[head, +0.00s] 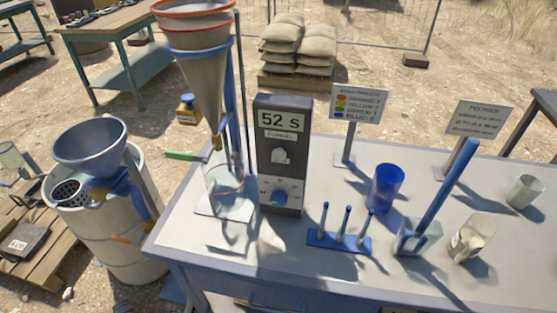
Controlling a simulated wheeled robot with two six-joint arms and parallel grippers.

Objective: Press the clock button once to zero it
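The clock is a dark grey upright box (283,155) at the back of the table, left of its middle. Its display (281,119) reads "52 S", with a small label plate below it. A pale round button (281,156) sticks out from the middle of its front. Nothing covers the button. Neither of my grippers can be made out in the head view.
A tall funnel (205,80) on a blue stand with a green lever (186,155) stands left of the clock. A blue rack (339,243), blue cup (385,188), clear beaker (417,238) and signs stand to the right. A drum with a grey funnel (91,140) stands left of the table.

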